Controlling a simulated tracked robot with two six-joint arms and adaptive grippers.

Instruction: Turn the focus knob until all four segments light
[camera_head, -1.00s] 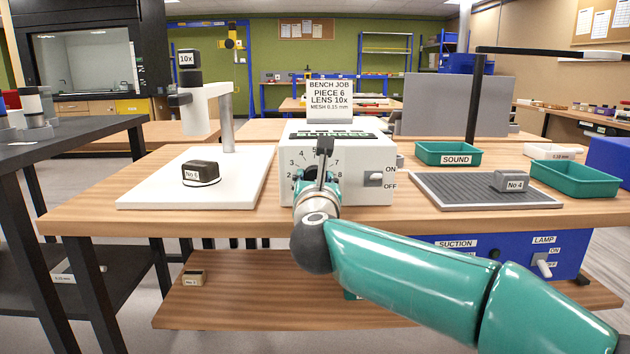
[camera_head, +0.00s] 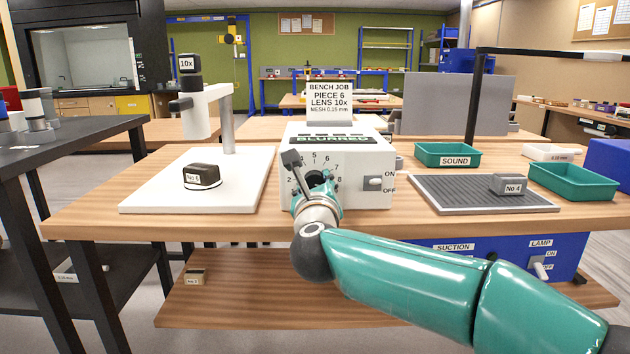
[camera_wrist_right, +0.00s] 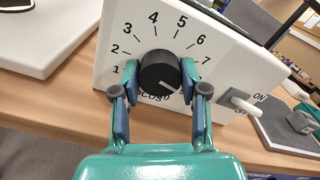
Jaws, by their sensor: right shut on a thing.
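The black focus knob (camera_wrist_right: 159,72) sits on the front of a white control box (camera_head: 352,160), inside a dial numbered from 1 upward. My right gripper (camera_wrist_right: 160,80) is shut on the knob, one finger at each side, as the right wrist view shows. The display (camera_head: 330,140) on the box top reads BLURRED. Dark segment bars show above that word; I cannot tell if any are lit. My left gripper is not in view.
An ON/OFF switch (camera_head: 374,183) is right of the dial. The white scope stand (camera_head: 228,120) with a 10x lens (camera_head: 188,63) and piece No 6 (camera_head: 203,176) is at left. A grey mat (camera_head: 450,195) with piece No 4 (camera_head: 507,184) and green trays (camera_head: 447,154) are at right.

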